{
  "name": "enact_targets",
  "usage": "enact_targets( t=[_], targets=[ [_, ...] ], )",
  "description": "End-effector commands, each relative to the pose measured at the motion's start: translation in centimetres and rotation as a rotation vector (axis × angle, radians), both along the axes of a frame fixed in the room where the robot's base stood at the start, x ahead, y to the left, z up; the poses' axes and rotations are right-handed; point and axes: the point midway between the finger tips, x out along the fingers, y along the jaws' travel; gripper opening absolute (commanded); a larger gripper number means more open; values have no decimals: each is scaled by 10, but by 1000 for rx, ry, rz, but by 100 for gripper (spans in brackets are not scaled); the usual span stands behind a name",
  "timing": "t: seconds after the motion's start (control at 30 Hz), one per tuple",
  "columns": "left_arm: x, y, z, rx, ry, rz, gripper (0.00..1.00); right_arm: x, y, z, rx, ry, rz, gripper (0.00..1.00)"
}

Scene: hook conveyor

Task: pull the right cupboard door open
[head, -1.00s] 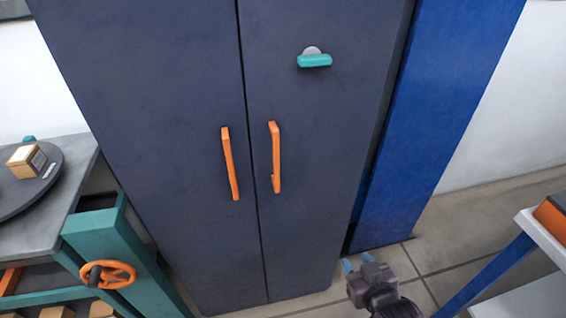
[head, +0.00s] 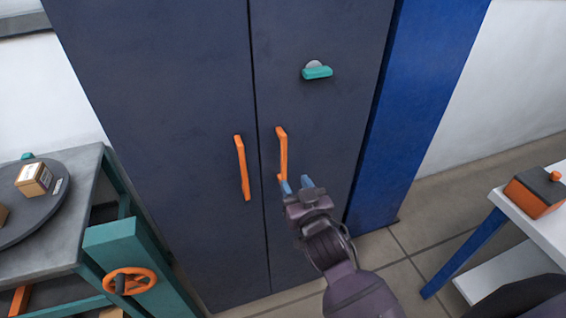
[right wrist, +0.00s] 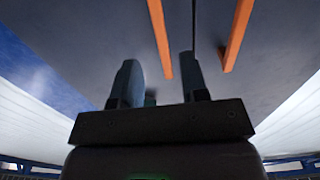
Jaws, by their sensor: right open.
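The dark grey cupboard has a right door (head: 325,125) and a left door (head: 165,90), both shut, with a thin seam between them. The right door's orange bar handle (head: 282,152) stands upright near the seam. The left door's orange handle (head: 241,168) is beside it. My right gripper (head: 296,184) is open and empty, its blue fingertips just below and right of the right handle's lower end in the head view. In the right wrist view, the fingers (right wrist: 160,85) point toward the doors, and one orange handle (right wrist: 160,38) shows between them. My left gripper is not in view.
A teal latch (head: 317,72) sits higher on the right door. A blue panel (head: 415,100) stands right of the cupboard. A white table (head: 535,225) with an orange box (head: 536,192) is at right. A grey bench (head: 85,190) with a round dark turntable (head: 55,205) is at left.

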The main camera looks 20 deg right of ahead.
Motion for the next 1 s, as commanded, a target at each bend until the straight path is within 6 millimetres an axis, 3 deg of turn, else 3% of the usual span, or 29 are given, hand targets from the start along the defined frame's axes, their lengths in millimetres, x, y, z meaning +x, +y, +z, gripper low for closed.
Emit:
enact_targets(
  t=[0.3,0.5,1.0],
  targets=[
    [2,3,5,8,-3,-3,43,50,2,1,-1,-1,1,40],
    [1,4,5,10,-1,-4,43,72,3,0,-1,0,0,40],
    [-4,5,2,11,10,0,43,82,3,0,0,1,0,37]
  ],
)
